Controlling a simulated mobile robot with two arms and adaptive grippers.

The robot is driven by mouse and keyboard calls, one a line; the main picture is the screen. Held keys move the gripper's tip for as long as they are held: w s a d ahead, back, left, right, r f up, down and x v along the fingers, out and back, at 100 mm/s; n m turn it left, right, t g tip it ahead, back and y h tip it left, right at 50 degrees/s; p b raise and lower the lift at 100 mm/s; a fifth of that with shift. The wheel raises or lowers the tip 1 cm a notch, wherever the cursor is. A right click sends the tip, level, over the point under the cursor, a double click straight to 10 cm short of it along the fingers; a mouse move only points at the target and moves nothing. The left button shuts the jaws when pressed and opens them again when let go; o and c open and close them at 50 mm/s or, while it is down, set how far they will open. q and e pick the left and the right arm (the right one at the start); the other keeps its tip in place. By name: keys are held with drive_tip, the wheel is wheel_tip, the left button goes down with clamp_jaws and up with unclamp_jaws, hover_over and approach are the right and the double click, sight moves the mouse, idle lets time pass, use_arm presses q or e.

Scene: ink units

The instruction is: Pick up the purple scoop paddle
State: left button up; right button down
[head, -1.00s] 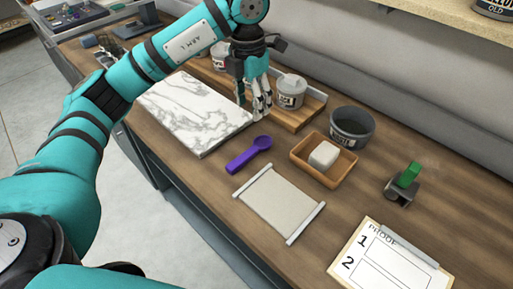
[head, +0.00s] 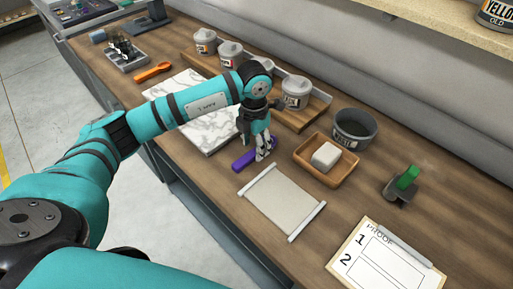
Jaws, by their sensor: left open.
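The purple scoop paddle (head: 243,162) lies on the wooden bench, between the marble slab (head: 190,88) and the pale sheet with white end bars. My right gripper is not in view.
A wooden tray (head: 325,169) with a white block, a dark grey bowl (head: 355,130) and lidded pots (head: 295,92) stand to the right and behind. The pale sheet (head: 282,200) lies just in front. An orange tool (head: 153,72) lies at the far left.

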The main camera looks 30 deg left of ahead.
use_arm(q)
drive_tip(key=shift+f, duration=1.2)
clamp_jaws()
